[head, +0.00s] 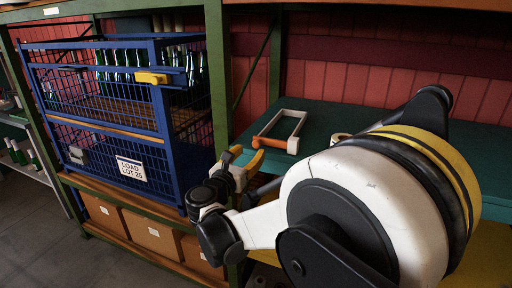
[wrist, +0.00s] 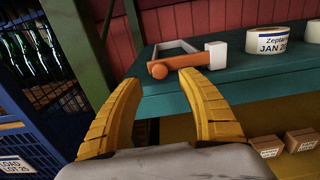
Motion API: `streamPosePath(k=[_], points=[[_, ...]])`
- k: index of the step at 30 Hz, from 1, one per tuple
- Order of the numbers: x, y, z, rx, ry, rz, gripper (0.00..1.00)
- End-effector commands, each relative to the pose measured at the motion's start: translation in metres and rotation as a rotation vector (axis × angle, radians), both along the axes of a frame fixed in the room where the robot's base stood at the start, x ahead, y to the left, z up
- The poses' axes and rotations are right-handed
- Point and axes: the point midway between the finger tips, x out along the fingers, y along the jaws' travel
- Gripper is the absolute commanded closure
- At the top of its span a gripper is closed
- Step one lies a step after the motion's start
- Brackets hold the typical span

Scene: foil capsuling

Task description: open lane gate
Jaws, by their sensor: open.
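A blue wire cage (head: 165,122) with a yellow latch-like piece (head: 152,77) on its upper front stands at left in the head view. A grey-white frame with an orange bar (head: 292,114) lies on the green shelf. In the wrist view this frame (wrist: 205,58) shows a round orange end and a white block, beyond my fingertips. No part is labelled as the lane gate, so I cannot tell which it is. My gripper (wrist: 160,80) is open, its yellow fingers apart with nothing between them. In the head view my gripper (head: 247,155) is between cage and frame, touching neither visibly.
Green bottles (head: 125,62) stand inside the cage. A green post (head: 218,75) rises between cage and shelf (head: 325,116). White labelled rolls (wrist: 266,38) sit on the shelf, and small brown boxes (wrist: 268,145) lie lower right. Cardboard boxes (head: 150,230) fill the level below the cage.

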Motion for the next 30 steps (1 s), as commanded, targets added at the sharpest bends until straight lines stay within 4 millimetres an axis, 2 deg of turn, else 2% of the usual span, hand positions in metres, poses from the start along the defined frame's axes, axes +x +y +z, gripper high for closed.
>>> streamPosePath(k=[3, 9, 20, 21, 25, 26, 30], points=[[0.023, -0.009, -0.003, 0.001, 0.001, -0.003, 0.53], [0.048, -0.018, -0.001, 0.002, 0.000, -0.001, 0.53], [0.054, -0.020, 0.000, 0.002, 0.000, 0.000, 0.53], [0.054, -0.020, 0.000, 0.003, 0.000, 0.000, 0.58], [0.054, -0.020, 0.000, 0.003, 0.000, 0.000, 0.97], [0.054, -0.020, 0.000, 0.003, 0.000, 0.000, 1.00], [0.054, -0.020, 0.000, 0.003, 0.000, 0.000, 1.00]])
